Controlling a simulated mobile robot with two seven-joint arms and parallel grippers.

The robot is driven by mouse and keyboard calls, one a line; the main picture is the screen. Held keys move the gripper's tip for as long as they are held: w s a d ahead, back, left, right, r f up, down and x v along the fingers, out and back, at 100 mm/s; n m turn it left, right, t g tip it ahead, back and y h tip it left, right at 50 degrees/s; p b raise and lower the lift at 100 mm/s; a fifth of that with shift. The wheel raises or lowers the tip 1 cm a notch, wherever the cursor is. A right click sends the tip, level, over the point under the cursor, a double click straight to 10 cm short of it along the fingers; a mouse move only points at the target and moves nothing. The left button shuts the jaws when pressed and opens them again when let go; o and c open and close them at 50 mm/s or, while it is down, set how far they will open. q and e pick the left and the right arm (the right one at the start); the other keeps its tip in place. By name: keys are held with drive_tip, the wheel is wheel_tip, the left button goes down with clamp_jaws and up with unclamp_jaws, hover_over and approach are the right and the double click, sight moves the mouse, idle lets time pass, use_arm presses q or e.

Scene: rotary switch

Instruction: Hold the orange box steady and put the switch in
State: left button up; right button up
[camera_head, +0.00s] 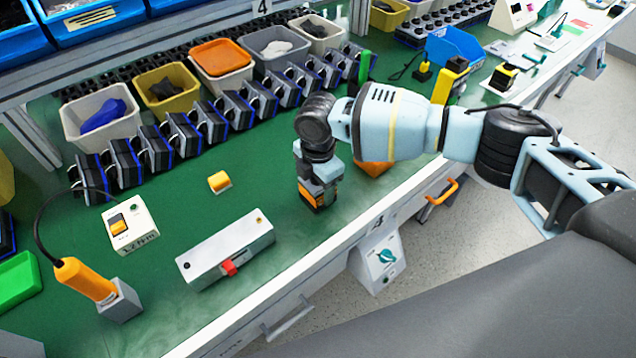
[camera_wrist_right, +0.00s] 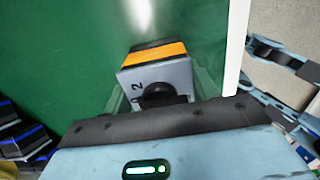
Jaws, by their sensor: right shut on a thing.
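The switch (camera_head: 315,203) is under my right gripper (camera_head: 318,178) at the middle of the green bench. It has a grey face with numerals and a black knob, above an orange band and a dark body. In the right wrist view the switch (camera_wrist_right: 155,72) sits at the fingers. My right gripper is shut on it, pointing down; whether the switch touches the bench I cannot tell. An orange box (camera_head: 373,168) shows partly behind my right forearm, near the bench's front edge; most of it is hidden. My left gripper is not in view.
A long grey box with a red tab (camera_head: 228,268), a small yellow block (camera_head: 219,182), a white control box (camera_head: 130,228) and an orange-handled screwdriver (camera_head: 85,280) stand to the left. A row of dark blocks (camera_head: 200,120) and bins runs behind. Green bench between is clear.

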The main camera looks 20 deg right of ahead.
drive_tip(key=shift+f, duration=0.1)
drive_tip(key=o, duration=1.1)
drive_tip(key=shift+f, duration=0.1)
drive_tip(key=r, duration=0.7)
drive_tip(key=shift+d+r, duration=0.15)
drive_tip(key=shift+d, duration=0.1)
drive_tip(key=shift+r, duration=0.3)
drive_tip(key=shift+f, duration=0.1)
